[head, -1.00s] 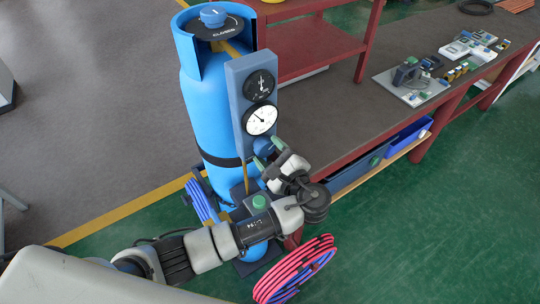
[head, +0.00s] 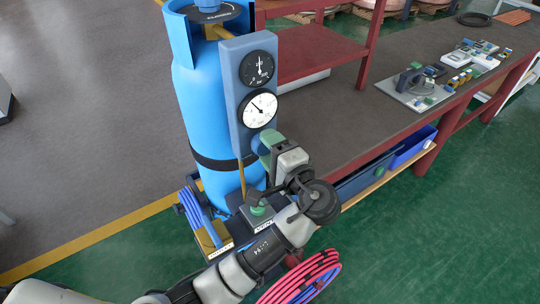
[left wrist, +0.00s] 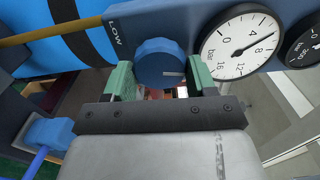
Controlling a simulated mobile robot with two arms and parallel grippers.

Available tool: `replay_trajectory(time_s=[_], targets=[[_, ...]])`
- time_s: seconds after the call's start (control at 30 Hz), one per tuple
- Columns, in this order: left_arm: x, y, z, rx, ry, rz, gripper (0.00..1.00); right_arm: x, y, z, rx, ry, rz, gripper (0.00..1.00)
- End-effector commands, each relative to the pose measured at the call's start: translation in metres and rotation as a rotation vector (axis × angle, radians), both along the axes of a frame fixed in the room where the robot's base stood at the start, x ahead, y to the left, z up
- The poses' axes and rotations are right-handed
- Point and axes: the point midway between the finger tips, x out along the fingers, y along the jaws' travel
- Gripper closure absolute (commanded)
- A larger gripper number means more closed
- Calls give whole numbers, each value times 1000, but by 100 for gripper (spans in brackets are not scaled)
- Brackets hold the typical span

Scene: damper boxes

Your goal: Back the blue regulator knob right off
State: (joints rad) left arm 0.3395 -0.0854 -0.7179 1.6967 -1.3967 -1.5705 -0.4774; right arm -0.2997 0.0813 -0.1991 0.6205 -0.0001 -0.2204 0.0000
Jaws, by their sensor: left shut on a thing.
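The blue regulator knob (left wrist: 160,64) has a pale mark line on its face. It sits on the blue-grey gauge panel (head: 237,127), beside the word LOW in the left wrist view. My left gripper (head: 269,149) has green fingers, one on each side of the knob, and is shut on it. In the head view the fingers mostly hide the knob. The white gauge (head: 259,110) is next to the knob, with a black gauge (head: 257,69) above it. My right gripper is not in view.
A blue gas cylinder (head: 202,110) stands behind the panel. A dark workbench (head: 350,110) with red legs is to the right, with blue bins (head: 365,178) beneath. A pink and blue hose coil (head: 305,280) is below my left arm. Green floor is clear at the lower right.

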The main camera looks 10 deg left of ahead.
Motion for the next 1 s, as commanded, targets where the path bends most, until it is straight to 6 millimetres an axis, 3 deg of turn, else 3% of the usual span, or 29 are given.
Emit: replay_trajectory(time_s=[0.2,0.73,0.77,0.9,1.0], targets=[[-1,-1,-3,-47,-41,-1,67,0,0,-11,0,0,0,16],[0,-1,-2,-61,-53,-1,67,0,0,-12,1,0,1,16],[0,-1,-2,-61,-53,-1,39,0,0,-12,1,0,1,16],[0,-1,-1,-61,-55,-1,18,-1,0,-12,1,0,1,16],[0,0,-1,-60,-56,-1,18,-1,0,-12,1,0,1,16]])
